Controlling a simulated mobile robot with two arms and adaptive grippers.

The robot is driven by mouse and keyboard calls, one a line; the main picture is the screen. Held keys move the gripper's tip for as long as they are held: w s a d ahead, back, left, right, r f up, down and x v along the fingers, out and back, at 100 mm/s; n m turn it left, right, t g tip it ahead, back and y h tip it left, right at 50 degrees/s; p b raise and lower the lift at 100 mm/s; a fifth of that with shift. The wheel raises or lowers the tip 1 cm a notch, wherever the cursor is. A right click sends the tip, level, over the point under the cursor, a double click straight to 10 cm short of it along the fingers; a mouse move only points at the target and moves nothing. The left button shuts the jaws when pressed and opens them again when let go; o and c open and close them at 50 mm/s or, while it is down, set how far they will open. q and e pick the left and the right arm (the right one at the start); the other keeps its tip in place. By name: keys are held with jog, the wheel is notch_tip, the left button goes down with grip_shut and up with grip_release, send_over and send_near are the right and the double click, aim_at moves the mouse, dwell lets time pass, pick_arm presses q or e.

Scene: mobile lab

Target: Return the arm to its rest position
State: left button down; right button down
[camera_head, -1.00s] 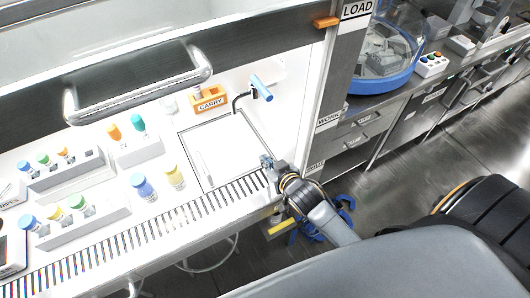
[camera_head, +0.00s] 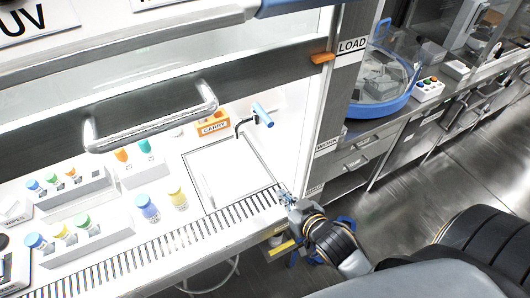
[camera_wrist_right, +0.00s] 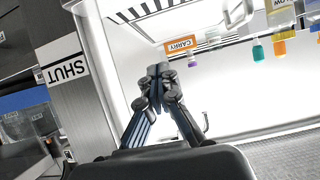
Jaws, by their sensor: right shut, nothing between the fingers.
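My right gripper (camera_head: 285,197) is at the front right corner of the white cabinet's work surface, over the slotted front grille (camera_head: 150,248). Its fingers are shut with nothing between them; the right wrist view also shows the closed fingers (camera_wrist_right: 158,72). My right arm comes in from the lower right. My left gripper is not in view.
The cabinet holds racks of capped vials (camera_head: 85,240), a blue-capped vial (camera_head: 148,210), a yellow-capped vial (camera_head: 178,198) and an orange CARRY rack (camera_head: 213,124). The raised sash handle (camera_head: 155,118) crosses above. A blue-rimmed centrifuge (camera_head: 382,88) stands right. Floor (camera_head: 415,205) is open at right.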

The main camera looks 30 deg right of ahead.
jog(key=shift+s+f+g, duration=0.15)
jog(key=shift+s+g, duration=0.35)
jog(key=s+a+f+n+g, duration=0.1)
jog(key=s+a+n+g, duration=0.15)
jog(key=s+g, duration=0.85)
jog(key=s+f+t+b, duration=0.1)
jog(key=s+f, duration=0.1)
jog(key=f, duration=1.1)
jog(key=s+f+t, duration=0.1)
jog(key=s+f, duration=0.1)
jog(key=f, duration=1)
jog(key=s+d+f+g, duration=0.1)
jog(key=s+d+f, duration=0.1)
jog(key=s+f, duration=1.5)
jog(key=shift+d+f+g+b, duration=0.25)
jog(key=shift+f+b, duration=0.2)
jog(key=shift+f, duration=0.35)
jog(key=shift+m, duration=0.25)
